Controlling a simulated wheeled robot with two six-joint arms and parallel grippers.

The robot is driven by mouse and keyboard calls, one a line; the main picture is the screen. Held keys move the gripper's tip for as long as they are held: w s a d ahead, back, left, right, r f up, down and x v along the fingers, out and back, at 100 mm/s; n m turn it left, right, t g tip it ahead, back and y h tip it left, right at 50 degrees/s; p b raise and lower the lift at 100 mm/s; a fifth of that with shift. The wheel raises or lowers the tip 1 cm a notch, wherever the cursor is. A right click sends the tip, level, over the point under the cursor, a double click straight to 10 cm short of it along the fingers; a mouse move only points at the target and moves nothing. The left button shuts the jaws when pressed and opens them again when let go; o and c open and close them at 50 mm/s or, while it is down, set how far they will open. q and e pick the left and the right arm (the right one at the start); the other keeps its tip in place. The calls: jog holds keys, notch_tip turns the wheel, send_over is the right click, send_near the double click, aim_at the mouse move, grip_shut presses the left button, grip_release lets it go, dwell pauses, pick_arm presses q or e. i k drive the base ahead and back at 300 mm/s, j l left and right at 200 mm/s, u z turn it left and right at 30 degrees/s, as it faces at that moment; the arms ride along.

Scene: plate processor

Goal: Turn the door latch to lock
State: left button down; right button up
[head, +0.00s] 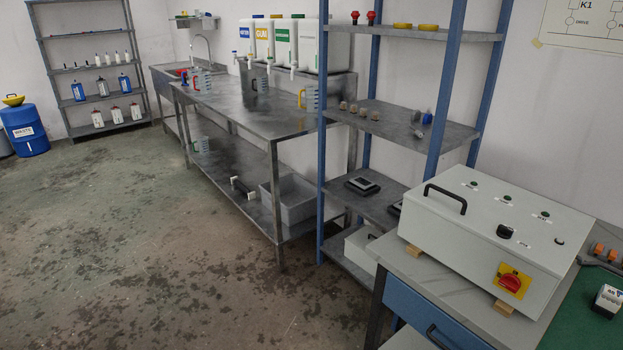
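A pale grey control box (480,240) sits on the workbench at the lower right, raised on small wooden blocks. A red rotary switch (510,283) on a yellow plate is on the box's front side. Neither of my grippers is in view.
The workbench (450,302) has a blue drawer (425,318) and a green mat (582,315) at the right. A blue-posted shelf (385,125) stands close behind it. A steel table (255,118) runs along the wall. The floor (150,240) at left is clear.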

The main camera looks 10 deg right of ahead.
aim_at(504, 232)
jog(key=z, duration=1.4)
